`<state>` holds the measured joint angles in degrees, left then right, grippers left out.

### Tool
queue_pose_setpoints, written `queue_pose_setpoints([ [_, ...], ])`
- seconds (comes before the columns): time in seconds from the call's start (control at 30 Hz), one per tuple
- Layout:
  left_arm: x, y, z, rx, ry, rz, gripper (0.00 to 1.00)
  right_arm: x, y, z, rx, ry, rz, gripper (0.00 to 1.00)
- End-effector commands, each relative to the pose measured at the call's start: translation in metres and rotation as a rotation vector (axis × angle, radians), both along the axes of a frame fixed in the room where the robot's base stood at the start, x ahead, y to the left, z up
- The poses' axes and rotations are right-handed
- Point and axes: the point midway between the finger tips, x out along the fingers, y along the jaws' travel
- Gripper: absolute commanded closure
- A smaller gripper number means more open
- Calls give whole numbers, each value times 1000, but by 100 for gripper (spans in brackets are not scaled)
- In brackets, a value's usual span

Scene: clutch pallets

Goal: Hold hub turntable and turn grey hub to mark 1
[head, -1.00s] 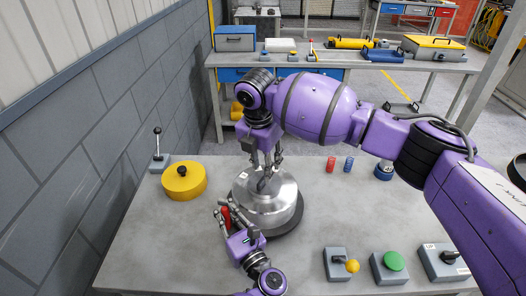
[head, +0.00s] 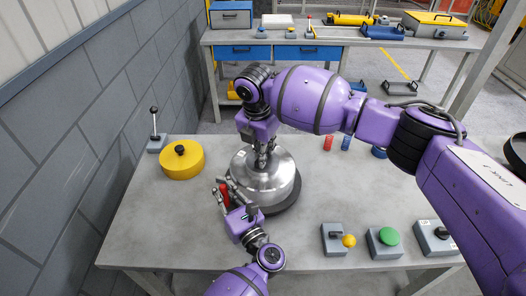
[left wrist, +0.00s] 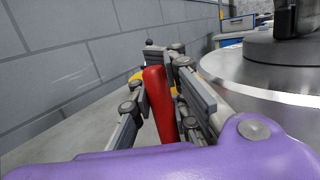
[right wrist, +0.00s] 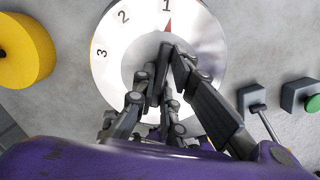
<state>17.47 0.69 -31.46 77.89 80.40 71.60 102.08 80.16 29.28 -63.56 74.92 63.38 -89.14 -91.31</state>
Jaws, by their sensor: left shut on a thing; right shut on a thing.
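The grey hub (head: 275,181) is a shiny round metal body on a dark round base (head: 289,200), on the table. My right gripper (head: 263,161) reaches down onto its top and is shut on its middle, which the fingers mostly hide. In the right wrist view, a pale ring carries the marks 1, 2 and 3. A red pointer (right wrist: 168,26) lies right beside mark 1 (right wrist: 166,6). My left gripper (head: 226,193) is shut on an upright red handle (left wrist: 160,105) at the hub's left side. The handle also shows in the head view (head: 222,196).
A yellow round part (head: 182,162) and a lever box (head: 156,143) stand at the left by the wall. A switch box with a yellow knob (head: 348,240), a green button box (head: 385,242) and another switch box (head: 433,239) line the front right. Red and blue cylinders stand behind.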

Motion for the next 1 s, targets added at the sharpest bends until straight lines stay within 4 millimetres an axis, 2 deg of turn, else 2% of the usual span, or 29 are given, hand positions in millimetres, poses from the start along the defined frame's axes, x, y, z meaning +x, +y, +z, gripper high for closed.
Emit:
queue_pose_setpoints([
  [0.03, -4, 6, -10, -1, 18, 12, 100, -1, -1, -3, -2, 5, -1, 100],
  [0.23, -4, 6, -10, -1, 18, 12, 100, -1, -1, -3, -3, 5, 0, 100],
  [0.33, -4, 6, -10, -1, 18, 12, 100, -1, -2, -3, -2, 5, 55, 100],
  [0.37, -4, 6, -10, -1, 18, 12, 100, -1, -1, -3, -3, 5, 60, 87],
  [0.5, -4, 6, -10, -1, 18, 12, 100, -1, -1, -3, -3, 5, 57, 68],
  [0.83, -4, 6, -10, 0, 18, 11, 100, -1, -1, -1, -2, 4, 56, 67],
  [1.0, -4, 6, -10, 0, 18, 11, 100, -3, 0, 17, 0, 2, 58, 67],
])
